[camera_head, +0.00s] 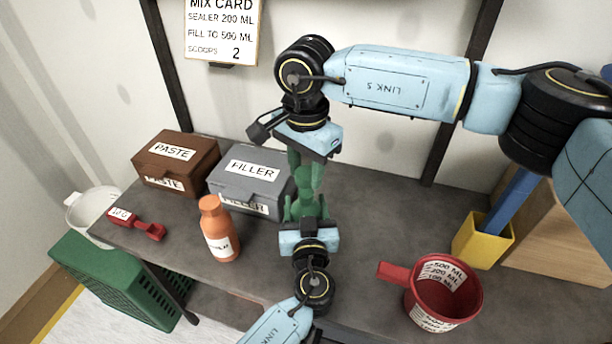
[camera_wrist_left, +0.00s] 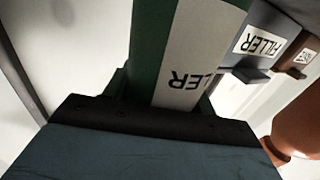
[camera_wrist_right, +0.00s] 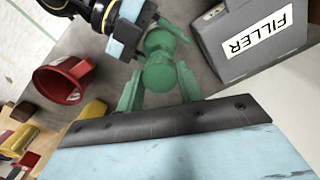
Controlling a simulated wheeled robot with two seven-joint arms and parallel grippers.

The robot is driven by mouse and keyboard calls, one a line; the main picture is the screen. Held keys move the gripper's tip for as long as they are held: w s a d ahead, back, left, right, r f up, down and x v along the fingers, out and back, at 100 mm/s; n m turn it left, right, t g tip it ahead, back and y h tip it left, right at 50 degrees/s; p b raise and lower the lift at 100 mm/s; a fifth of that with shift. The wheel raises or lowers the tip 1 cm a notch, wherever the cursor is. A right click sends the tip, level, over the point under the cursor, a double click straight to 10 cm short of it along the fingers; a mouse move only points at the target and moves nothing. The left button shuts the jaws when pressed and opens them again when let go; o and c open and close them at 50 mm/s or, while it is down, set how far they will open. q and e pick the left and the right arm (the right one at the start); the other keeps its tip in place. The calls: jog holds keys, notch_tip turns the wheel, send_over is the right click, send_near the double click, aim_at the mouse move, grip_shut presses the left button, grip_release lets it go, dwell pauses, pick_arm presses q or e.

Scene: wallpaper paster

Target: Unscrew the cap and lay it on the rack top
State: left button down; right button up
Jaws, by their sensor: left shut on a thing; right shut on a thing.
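A green bottle with a white label, partly read as "LER", stands between my grippers; it fills much of the left wrist view (camera_wrist_left: 150,45). My left gripper (camera_head: 306,210) comes from the front and is shut on the bottle's body. My right gripper (camera_head: 305,178) reaches down from above and is shut on the green cap (camera_wrist_right: 159,76). In the right wrist view the cap is between the fingers and in line with the bottle; I cannot tell whether it is loose. The fingers are also green and hide much of both. The dark grey rack top (camera_head: 370,225) lies below.
An orange bottle (camera_head: 220,232) and red scoop (camera_head: 140,224) are left. A red measuring cup (camera_head: 440,302) and yellow holder (camera_head: 482,243) are right. The surface between is clear.

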pick_arm(q)
jog(key=shift+c, duration=2.1)
grip_release()
jog(key=shift+s, duration=0.1)
